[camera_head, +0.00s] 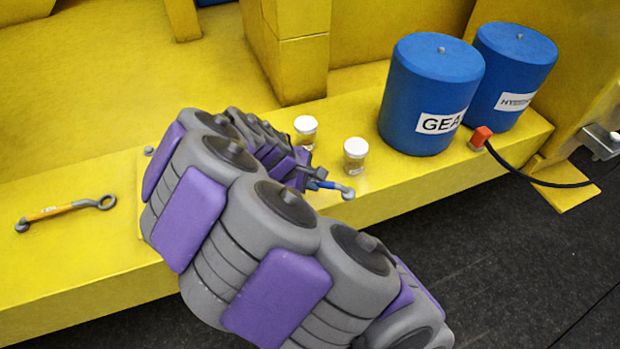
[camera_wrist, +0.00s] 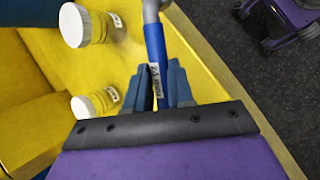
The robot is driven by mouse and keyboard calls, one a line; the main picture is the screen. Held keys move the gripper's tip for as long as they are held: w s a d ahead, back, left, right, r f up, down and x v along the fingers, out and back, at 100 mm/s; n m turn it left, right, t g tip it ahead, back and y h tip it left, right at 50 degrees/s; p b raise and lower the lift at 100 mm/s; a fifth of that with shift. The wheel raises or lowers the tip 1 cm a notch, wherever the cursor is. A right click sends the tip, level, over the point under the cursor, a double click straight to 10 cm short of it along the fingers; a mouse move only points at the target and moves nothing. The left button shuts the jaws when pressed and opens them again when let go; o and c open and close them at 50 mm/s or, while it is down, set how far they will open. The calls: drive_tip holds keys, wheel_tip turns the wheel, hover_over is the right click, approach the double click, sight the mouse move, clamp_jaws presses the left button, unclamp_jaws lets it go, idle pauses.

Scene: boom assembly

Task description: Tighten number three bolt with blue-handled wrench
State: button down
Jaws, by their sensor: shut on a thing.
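The blue-handled wrench (camera_head: 326,185) is in my gripper (camera_head: 304,178), at the front part of the yellow ledge. In the wrist view, my gripper (camera_wrist: 160,88) is shut on the blue handle (camera_wrist: 155,45). The wrench's grey head (camera_wrist: 152,10) points away from the jaws and runs out of the top of that view. In the head view a grey end (camera_head: 348,193) shows near the ledge's front edge. A small grey bolt-like piece (camera_head: 149,151) shows left of my arm. I cannot tell which bolt is number three; my arm hides part of the ledge.
An orange-handled wrench (camera_head: 66,210) lies on the ledge (camera_head: 70,270) at left. Two white-lidded jars (camera_head: 305,131) (camera_head: 355,154) stand close to my gripper. Two blue drums (camera_head: 430,95) (camera_head: 515,72) and a red block (camera_head: 480,138) with a black hose (camera_head: 545,182) are at right.

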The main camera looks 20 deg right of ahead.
drive_tip(key=shift+f, duration=1.05)
idle(1.1)
drive_tip(key=shift+s+a+m+b, duration=0.3)
drive_tip(key=shift+s+a+g, duration=0.1)
drive_tip(key=shift+g, duration=0.2)
drive_tip(key=shift+s+a+m, duration=0.2)
drive_tip(key=shift+m, duration=0.2)
drive_tip(key=shift+s+a, duration=0.1)
idle(0.3)
drive_tip(key=shift+s+a+m+g, duration=0.15)
drive_tip(key=shift+s+m+g, duration=0.1)
drive_tip(key=shift+m+g, duration=0.05)
drive_tip(key=shift+w+r, duration=0.1)
